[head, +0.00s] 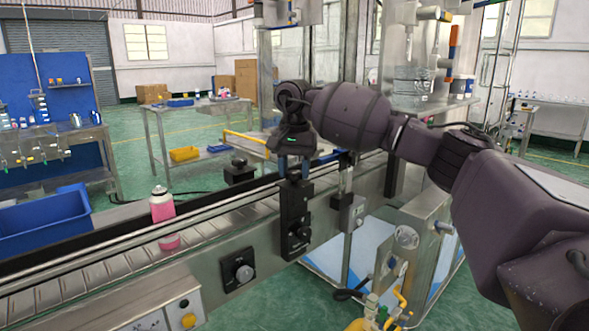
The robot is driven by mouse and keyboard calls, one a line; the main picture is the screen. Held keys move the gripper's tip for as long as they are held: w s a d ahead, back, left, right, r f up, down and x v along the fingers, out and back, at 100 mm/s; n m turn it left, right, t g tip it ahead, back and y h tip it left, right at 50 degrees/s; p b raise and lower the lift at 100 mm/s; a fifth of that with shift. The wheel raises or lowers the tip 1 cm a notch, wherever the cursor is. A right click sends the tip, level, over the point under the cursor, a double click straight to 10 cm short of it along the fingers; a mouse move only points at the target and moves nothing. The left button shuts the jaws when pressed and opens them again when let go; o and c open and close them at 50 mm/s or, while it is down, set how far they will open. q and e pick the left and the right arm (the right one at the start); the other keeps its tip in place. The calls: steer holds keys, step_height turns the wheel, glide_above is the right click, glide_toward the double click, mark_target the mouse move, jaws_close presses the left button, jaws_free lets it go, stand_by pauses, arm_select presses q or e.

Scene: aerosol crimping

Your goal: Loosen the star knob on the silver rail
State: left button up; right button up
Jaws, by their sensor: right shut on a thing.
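My right gripper (292,160) points down over the silver rail (215,228) of the conveyor, at the middle of the picture. It is shut on a small dark knob (294,175), mostly covered by the fingers, on top of a black upright bracket (296,215). The knob's star shape cannot be made out. My left gripper is not in view.
A pink can (163,208) stands on the conveyor, left of the bracket. Another black knob block (239,170) sits on the far side. A round dial (244,272) is on the near side. A blue bin (45,222) is at the left.

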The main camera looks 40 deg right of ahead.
mark_target(294, 173)
steer(key=o, duration=0.9)
steer(key=shift+o, duration=0.2)
step_height(294, 173, up, 11)
steer(key=p, duration=0.1)
steer(key=shift+f, duration=0.1)
stand_by(0.4)
